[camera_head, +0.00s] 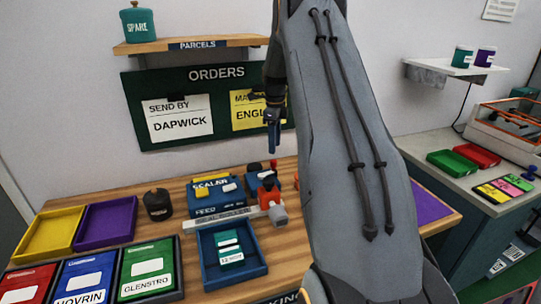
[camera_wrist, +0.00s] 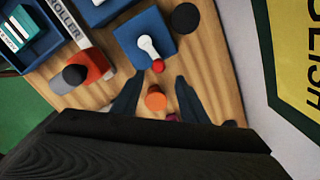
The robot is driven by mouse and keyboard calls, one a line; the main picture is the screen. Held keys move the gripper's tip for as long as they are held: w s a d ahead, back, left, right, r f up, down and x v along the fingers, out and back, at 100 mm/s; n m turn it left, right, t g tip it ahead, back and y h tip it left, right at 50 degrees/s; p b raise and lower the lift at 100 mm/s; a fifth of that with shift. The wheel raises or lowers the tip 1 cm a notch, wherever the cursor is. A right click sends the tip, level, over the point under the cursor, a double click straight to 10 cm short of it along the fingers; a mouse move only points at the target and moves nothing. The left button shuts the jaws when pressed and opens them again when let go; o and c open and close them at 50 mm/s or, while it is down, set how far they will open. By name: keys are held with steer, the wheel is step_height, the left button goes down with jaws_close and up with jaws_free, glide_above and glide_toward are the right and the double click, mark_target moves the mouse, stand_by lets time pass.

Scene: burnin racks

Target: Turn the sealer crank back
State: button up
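The blue sealer (camera_head: 218,195) stands on the wooden bench, with a strip reading "ROLLER" along its front. At its right is a blue block with the crank; in the wrist view the crank's white arm (camera_wrist: 148,46) lies over the blue block and ends in a red knob (camera_wrist: 158,66). The red knob also shows in the head view (camera_head: 273,164). My gripper (camera_head: 272,146) points down above the crank. In the wrist view my gripper (camera_wrist: 153,78) has its dark fingers apart, with the red knob just beyond and between the tips. Nothing is held.
An orange part with a grey end (camera_head: 272,205) sits at the sealer's front right. An orange round thing (camera_wrist: 155,100) lies below the fingers. A blue tray (camera_head: 233,283) with teal packs is in front. A black pot (camera_head: 158,204) stands left. The orders board (camera_head: 190,75) is behind.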

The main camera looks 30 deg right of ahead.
steer(key=shift+a+f+p, duration=0.2)
steer(key=shift+f+p, duration=1)
steer(key=shift+f, duration=2.3)
jaws_close()
